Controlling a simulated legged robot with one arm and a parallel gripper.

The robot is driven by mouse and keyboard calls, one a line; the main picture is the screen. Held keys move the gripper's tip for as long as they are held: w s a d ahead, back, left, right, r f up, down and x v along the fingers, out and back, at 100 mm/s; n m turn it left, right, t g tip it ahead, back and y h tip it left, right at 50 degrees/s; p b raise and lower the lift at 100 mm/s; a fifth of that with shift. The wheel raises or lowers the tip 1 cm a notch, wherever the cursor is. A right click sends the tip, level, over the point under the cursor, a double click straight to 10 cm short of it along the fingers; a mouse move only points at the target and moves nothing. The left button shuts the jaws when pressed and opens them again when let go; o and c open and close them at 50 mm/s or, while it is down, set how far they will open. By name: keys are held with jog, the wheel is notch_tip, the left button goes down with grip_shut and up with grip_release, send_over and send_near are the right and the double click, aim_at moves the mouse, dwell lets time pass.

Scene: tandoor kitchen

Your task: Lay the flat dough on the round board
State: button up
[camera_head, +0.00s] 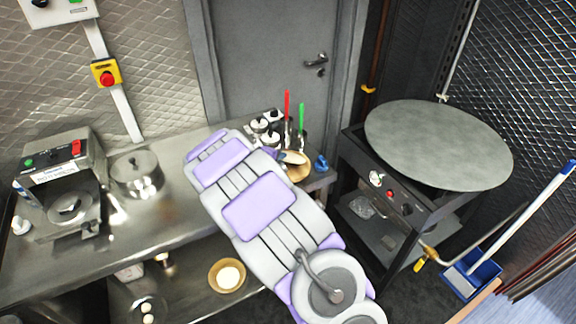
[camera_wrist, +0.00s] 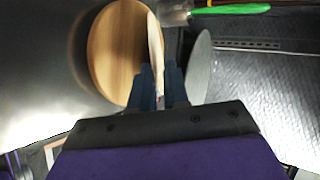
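The round wooden board (camera_head: 299,174) lies at the right end of the steel counter, partly hidden by my arm. In the wrist view the board (camera_wrist: 112,52) fills the upper left. The flat dough (camera_wrist: 155,45) is pale and seen nearly edge-on, along the board's right side. It also shows as a light shape over the board in the head view (camera_head: 294,157). My gripper (camera_wrist: 159,82) has its two dark fingers on either side of the dough's near end, shut on it. The dough appears tilted up from the board; whether it touches the wood I cannot tell.
Holders with red-handled (camera_head: 287,105) and green-handled (camera_head: 301,118) tools stand behind the board. A small blue item (camera_head: 321,162) is right of it. The large grey griddle (camera_head: 438,145) stands further right. A pot (camera_head: 137,174) and a machine (camera_head: 66,180) are on the left counter.

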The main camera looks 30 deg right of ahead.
jog(key=shift+o, duration=0.3)
jog(key=shift+s+r, duration=0.1)
jog(key=shift+s+a+r, duration=0.15)
jog(key=shift+a+r, duration=0.05)
jog(key=shift+a, duration=0.05)
jog(key=p+v, duration=0.1)
jog(key=v, duration=0.6)
notch_tip(320, 180, up, 7)
jog(key=s+a+p, duration=0.1)
jog(key=a+p, duration=0.1)
jog(key=p, duration=0.3)
jog(key=shift+s, duration=0.3)
jog(key=shift+w+a+r, duration=0.1)
jog(key=shift+a+r, duration=0.1)
